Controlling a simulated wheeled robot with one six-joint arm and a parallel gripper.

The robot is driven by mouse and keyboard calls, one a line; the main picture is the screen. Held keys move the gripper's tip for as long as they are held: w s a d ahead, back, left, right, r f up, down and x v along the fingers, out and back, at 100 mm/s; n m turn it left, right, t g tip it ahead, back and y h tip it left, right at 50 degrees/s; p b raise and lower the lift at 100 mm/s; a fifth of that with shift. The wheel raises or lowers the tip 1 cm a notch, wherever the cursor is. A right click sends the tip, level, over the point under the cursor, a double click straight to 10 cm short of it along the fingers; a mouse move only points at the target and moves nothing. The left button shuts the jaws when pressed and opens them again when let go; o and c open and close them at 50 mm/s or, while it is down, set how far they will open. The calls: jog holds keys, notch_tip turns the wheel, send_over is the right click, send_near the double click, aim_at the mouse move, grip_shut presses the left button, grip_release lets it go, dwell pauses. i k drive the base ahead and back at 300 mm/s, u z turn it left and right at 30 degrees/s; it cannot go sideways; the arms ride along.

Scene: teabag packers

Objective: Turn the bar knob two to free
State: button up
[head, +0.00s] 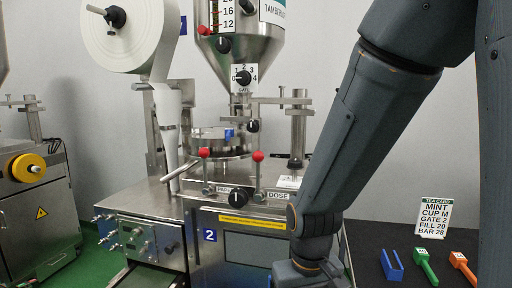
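A black round knob (239,197) with a pale mark sits on the front of the steel packing machine (150,197), above a blue plate marked 2 (210,235). I cannot tell surely that this is the bar knob. My grey arm comes down from the upper right to the bottom edge, right of the knob and apart from it in the picture. My gripper's fingers are out of view.
Two red-ball levers (204,153) (258,156) flank the knob above. The hopper (240,45) carries other black knobs, including the gate dial (243,78).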

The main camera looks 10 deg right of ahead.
aim_at(253, 126)
jog(key=u, duration=1.15)
jog(key=i, duration=0.65)
jog(key=z, duration=1.4)
